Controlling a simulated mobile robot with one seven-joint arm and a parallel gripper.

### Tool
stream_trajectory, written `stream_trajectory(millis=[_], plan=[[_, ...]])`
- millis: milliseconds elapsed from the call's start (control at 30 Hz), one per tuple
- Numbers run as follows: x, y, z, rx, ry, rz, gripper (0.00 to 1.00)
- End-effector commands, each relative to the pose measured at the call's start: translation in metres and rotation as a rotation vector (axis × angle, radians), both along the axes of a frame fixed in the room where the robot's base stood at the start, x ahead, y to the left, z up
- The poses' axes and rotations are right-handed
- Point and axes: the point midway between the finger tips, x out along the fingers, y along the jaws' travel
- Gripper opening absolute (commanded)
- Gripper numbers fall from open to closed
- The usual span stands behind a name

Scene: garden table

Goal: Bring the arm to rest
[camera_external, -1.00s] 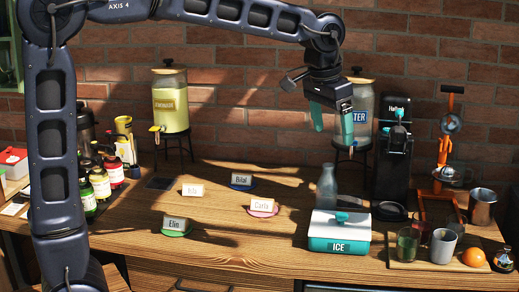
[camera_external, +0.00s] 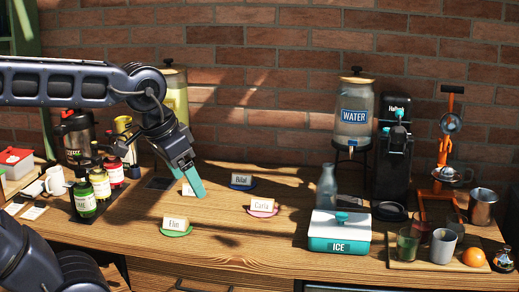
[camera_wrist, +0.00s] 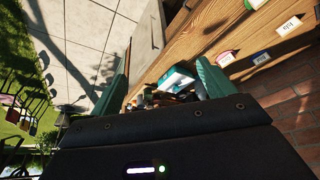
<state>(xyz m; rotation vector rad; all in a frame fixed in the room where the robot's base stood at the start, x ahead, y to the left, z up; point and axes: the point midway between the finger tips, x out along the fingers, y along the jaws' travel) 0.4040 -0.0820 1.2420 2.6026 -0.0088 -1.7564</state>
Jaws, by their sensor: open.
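My gripper (camera_external: 182,172) is at the left of the table in the external view, its teal fingers apart and pointing down and to the right. It is empty. One finger overlaps a white name card (camera_external: 188,189) whose writing is partly hidden. In the wrist view my gripper (camera_wrist: 165,80) shows its teal fingers wide apart, with nothing between them close by. My arm (camera_external: 70,80) comes in from the left edge.
The wooden table (camera_external: 240,250) holds cards "Elin" (camera_external: 176,224), "Carla" (camera_external: 262,205) and "Bilal" (camera_external: 241,180). Syrup bottles (camera_external: 84,195) stand left, below the arm. The lemonade dispenser (camera_external: 173,90) is partly hidden behind it. The ice box (camera_external: 338,240) and water dispenser (camera_external: 353,115) stand right.

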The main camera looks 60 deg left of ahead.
Motion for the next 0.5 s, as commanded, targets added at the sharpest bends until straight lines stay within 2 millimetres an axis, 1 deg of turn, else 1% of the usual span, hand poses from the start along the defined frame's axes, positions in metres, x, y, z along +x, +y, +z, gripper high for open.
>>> stream_trajectory(millis=[33, 100, 200, 500], plan=[[-0.009, 0.001, -0.006, 0.001, -0.008, 0.003, 0.81], [-0.017, 0.002, -0.012, 0.002, -0.013, 0.003, 0.81], [-0.024, 0.003, -0.017, 0.003, -0.016, 0.004, 0.81], [-0.025, 0.003, -0.018, 0.003, -0.017, 0.005, 0.81]])
